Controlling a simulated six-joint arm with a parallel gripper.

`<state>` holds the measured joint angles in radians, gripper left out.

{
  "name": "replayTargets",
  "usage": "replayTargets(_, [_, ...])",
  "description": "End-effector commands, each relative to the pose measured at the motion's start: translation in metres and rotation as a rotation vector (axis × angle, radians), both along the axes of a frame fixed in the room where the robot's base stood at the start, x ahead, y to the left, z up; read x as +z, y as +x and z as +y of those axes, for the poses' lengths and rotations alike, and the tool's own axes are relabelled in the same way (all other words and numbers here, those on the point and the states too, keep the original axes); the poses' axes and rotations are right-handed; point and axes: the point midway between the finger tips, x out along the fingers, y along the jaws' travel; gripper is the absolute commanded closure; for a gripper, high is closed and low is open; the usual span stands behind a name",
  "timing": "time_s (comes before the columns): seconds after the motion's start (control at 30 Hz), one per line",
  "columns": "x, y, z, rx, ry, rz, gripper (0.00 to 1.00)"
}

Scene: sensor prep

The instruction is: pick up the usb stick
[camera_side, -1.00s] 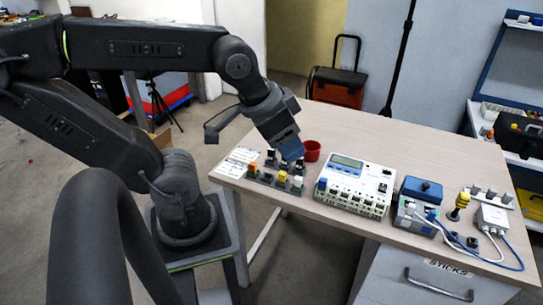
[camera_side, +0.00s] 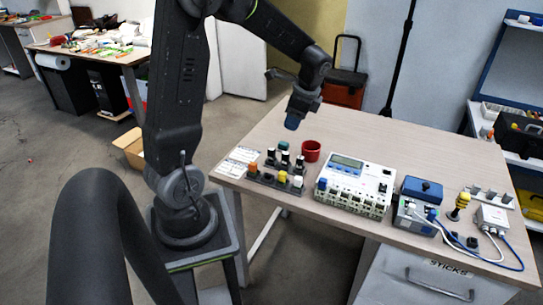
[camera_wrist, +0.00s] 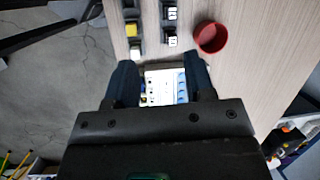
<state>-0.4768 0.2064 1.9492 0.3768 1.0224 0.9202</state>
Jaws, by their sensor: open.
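My gripper (camera_side: 291,122) is raised above the back left part of the table, beyond a dark rack of small blocks. I cannot tell for sure which piece is the usb stick. The small pieces in the rack include an orange one (camera_side: 253,167), a yellow one (camera_side: 282,177) and a white one (camera_side: 297,182); several black ones with white labels stand behind. A drawer below is labelled STICKS (camera_side: 447,266).
A red cup (camera_side: 311,151) stands right of the rack; it also shows in the wrist view (camera_wrist: 211,38). A white instrument with a display (camera_side: 355,184), a blue box (camera_side: 421,191) and cables fill the table's right front. The back of the table is clear.

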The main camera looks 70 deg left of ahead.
Motion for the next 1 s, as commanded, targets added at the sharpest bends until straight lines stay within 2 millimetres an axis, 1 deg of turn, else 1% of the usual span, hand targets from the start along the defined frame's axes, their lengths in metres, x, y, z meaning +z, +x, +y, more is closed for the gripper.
replayTargets(0.03, [-0.013, 0.000, 0.016, -0.023, -0.008, 0.050, 0.51])
replayTargets(0.1, [-0.025, -0.001, 0.032, -0.061, -0.017, 0.101, 0.51])
replayTargets(0.2, [-0.036, -0.002, 0.045, -0.095, -0.027, 0.147, 0.51])
replayTargets(0.37, [-0.051, -0.006, 0.054, -0.112, -0.034, 0.170, 0.51])
replayTargets(0.6, [-0.094, -0.019, 0.066, -0.110, -0.036, 0.169, 0.51])
replayTargets(0.7, [-0.108, -0.023, 0.070, -0.112, -0.035, 0.168, 0.51])
replayTargets(0.8, [-0.117, -0.025, 0.072, -0.111, -0.034, 0.166, 0.51])
replayTargets(0.93, [-0.123, -0.026, 0.074, -0.111, -0.033, 0.165, 0.51])
replayTargets(1.0, [-0.130, -0.027, 0.076, -0.112, -0.034, 0.166, 0.51])
